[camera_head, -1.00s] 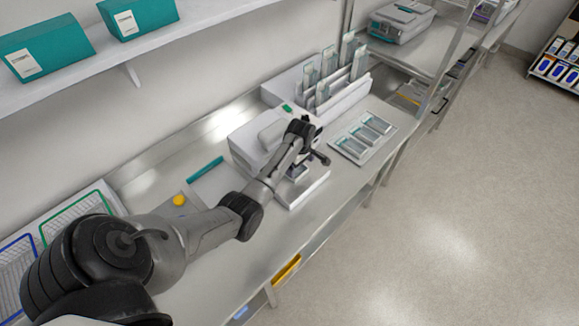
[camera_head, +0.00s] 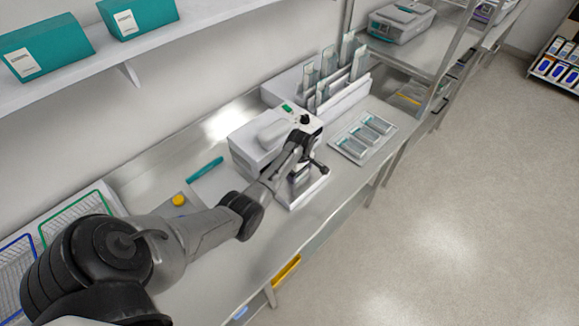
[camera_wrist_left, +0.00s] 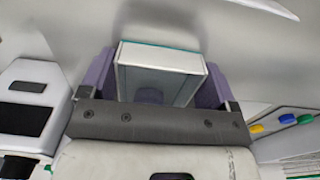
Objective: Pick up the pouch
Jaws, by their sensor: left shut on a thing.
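My left gripper (camera_head: 303,168) is over the front of the white bench machine (camera_head: 262,142). In the left wrist view its two purple fingers (camera_wrist_left: 158,66) are shut on a pale pouch (camera_wrist_left: 160,54) with a teal edge, one finger on each side. In the head view the wrist and fingers mostly hide the held pouch, so I cannot tell whether it touches the machine's base. My right gripper is not in view.
A flat tray (camera_head: 343,152) of several pouches lies right of the machine. A rack (camera_head: 346,100) of upright pouches stands behind. A teal pen-like item (camera_head: 205,169) and yellow knob (camera_head: 178,200) lie left. Wire baskets (camera_head: 76,212) stand at far left.

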